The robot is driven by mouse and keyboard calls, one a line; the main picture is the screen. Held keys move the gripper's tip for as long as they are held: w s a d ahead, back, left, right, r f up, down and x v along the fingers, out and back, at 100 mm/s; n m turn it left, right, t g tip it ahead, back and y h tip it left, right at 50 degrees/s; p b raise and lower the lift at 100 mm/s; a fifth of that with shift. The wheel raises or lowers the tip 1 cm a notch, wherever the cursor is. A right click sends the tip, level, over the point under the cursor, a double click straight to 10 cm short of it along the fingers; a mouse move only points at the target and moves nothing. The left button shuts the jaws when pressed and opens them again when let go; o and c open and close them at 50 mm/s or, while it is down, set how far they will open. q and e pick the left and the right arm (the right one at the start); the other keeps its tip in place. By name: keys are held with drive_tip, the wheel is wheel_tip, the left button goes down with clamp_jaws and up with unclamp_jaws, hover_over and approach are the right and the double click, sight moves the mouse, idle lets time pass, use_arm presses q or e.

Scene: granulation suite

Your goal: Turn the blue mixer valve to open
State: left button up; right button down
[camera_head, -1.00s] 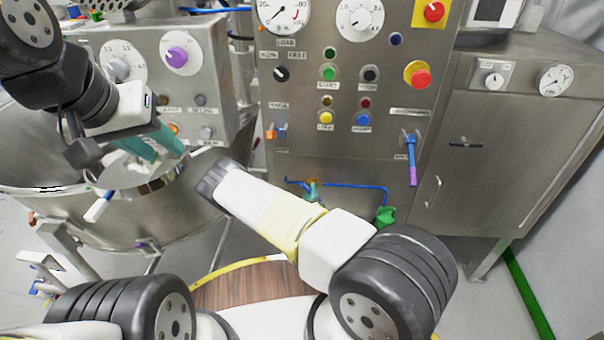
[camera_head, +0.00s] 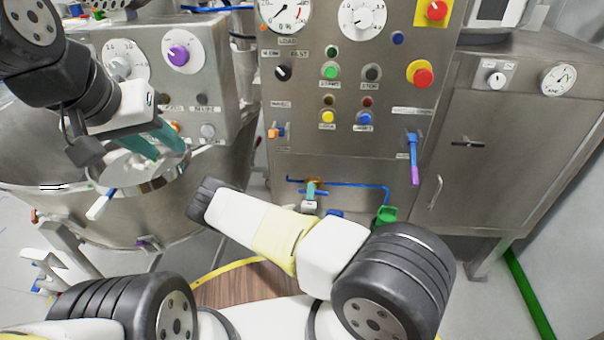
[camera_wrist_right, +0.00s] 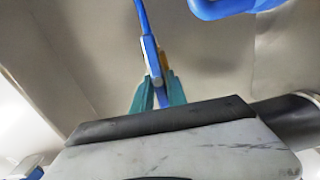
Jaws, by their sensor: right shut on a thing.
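A blue valve lever (camera_wrist_right: 150,55) stands in front of a grey metal wall in the right wrist view, with a yellow-orange part behind it. My right gripper (camera_wrist_right: 158,92) has its teal fingers shut on this lever. In the head view my right gripper (camera_head: 311,188) is small, at the blue pipework low on the mixer panel, and the lever is hard to make out there. My left gripper (camera_head: 157,140) hangs over the steel bowl at the left, its teal fingers apart and nothing seen between them.
The control panel (camera_head: 300,150) carries dials, buttons and a blue-purple handle (camera_head: 413,160). A blue pipe (camera_head: 360,185) runs to a green fitting (camera_head: 386,215). A steel bowl (camera_head: 150,215) with a blue-and-white handle (camera_head: 101,204) stands left. A steel cabinet (camera_head: 500,170) is right.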

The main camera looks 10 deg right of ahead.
drive_tip(key=shift+f+n, duration=0.15)
drive_tip(key=shift+n, duration=0.25)
drive_tip(key=c, duration=1.3)
unclamp_jaws()
drive_tip(key=shift+s, duration=0.1)
drive_tip(key=v, duration=0.7)
drive_tip(key=shift+s+a, duration=0.15)
drive_tip(key=shift+s, duration=0.2)
